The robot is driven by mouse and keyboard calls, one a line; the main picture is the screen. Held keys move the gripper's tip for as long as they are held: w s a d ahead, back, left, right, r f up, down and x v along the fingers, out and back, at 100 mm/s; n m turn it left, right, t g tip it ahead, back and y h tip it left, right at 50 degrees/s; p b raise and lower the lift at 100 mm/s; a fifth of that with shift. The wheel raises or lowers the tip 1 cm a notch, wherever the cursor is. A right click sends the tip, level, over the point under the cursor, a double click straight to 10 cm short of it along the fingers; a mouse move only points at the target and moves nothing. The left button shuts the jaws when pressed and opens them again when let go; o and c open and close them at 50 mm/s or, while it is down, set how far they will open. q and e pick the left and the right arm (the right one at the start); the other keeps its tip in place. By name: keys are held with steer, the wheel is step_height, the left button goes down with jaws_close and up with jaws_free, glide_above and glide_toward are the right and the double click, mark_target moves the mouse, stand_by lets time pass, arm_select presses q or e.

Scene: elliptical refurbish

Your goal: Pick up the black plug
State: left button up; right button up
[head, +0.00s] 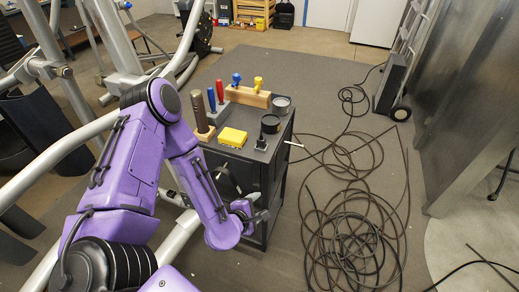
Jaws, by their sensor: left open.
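A small black upright piece that looks like the black plug (261,143) stands near the front right edge of the dark cabinet top (245,160). My left arm comes in from the left, and my left gripper (258,213) is in front of the cabinet, below the level of its top. It is apart from the plug and open, with nothing seen between its fingers. The fingers are small and partly hidden by the purple wrist. My right gripper is not in view.
A yellow box (233,137), a dark round cup (270,124), a grey tin (281,104) and upright tools in a wooden block (247,97) share the cabinet top. Tangled black cable (355,235) covers the floor to the right. Exercise-machine tubes (60,165) stand at the left.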

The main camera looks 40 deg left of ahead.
arm_select(q)
steer(key=w+a+r+n+t, duration=0.2)
steer(key=w+r+n, duration=0.1)
steer(key=w+n, duration=0.2)
steer(key=n+t+y+b, duration=0.2)
steer(key=n+t+y, duration=0.15)
steer(key=n, duration=0.55)
glide_toward(261, 140)
steer(key=w+f, duration=0.1)
steer(key=w, duration=0.1)
steer(key=shift+t, duration=0.25)
steer(key=x, duration=1)
steer(key=shift+w+a+r+b, duration=0.25)
steer(key=shift+w+a+b, duration=0.05)
steer(key=shift+a+b, duration=0.15)
steer(key=c, duration=1.1)
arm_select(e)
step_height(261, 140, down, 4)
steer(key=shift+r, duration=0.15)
arm_select(q)
steer(key=shift+o, duration=0.2)
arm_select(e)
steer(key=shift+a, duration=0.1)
